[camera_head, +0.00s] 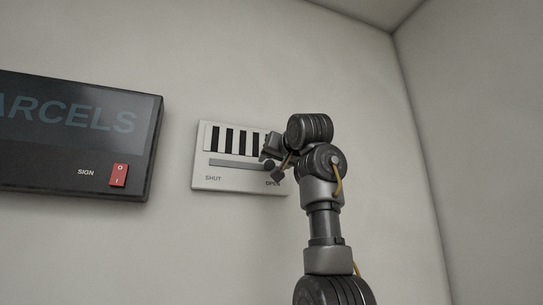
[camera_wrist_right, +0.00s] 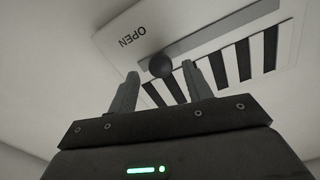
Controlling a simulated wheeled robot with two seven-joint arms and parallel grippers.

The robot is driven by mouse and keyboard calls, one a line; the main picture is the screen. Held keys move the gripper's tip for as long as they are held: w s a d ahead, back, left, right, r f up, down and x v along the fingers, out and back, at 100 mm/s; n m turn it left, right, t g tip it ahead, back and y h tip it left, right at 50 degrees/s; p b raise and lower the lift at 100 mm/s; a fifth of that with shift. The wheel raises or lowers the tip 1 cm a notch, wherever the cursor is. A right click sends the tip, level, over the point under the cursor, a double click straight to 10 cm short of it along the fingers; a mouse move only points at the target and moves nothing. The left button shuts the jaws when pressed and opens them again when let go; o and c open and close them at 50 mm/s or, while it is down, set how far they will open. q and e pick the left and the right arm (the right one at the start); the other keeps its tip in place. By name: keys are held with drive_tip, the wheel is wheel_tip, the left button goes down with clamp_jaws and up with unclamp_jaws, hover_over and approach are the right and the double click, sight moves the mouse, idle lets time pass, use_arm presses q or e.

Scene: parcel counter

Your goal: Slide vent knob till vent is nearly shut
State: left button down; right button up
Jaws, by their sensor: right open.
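In the right wrist view the knob (camera_wrist_right: 160,65) shows just beyond and between the two open fingertips (camera_wrist_right: 161,69) of that gripper. I cannot tell whether they touch it. My left gripper is not in view.
A black sign box (camera_head: 75,130) with a red rocker switch (camera_head: 118,175) is on the wall left of the vent. A room corner is at the right. The wall between sign and vent is bare.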

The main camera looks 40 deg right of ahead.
sight(270, 164)
drive_tip(key=p+x, duration=0.1)
drive_tip(key=x, duration=0.2)
drive_tip(key=shift+w, duration=0.2)
drive_tip(key=shift+a, duration=0.1)
drive_tip(key=shift+s, duration=0.15)
clamp_jaws()
